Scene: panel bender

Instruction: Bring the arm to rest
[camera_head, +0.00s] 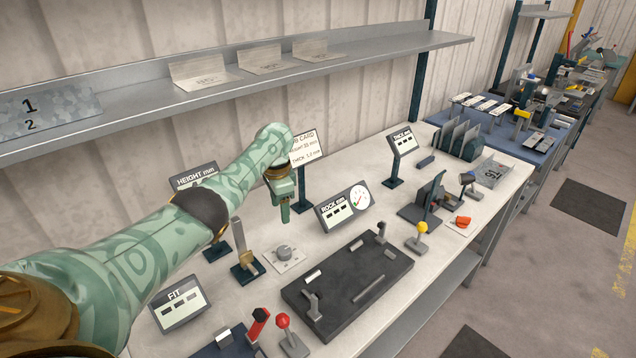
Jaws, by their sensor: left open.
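My left arm (150,245), patterned in pale green, reaches in from the lower left over the bench. My left gripper (284,212) points down above the white benchtop (320,265), behind the dark plate and left of the rock gauge display. It is open and I see nothing held in it; its fingers overlap from this angle. My right gripper is out of view.
Red-topped levers (283,321) stand at the front. A metal shelf (250,75) runs behind.

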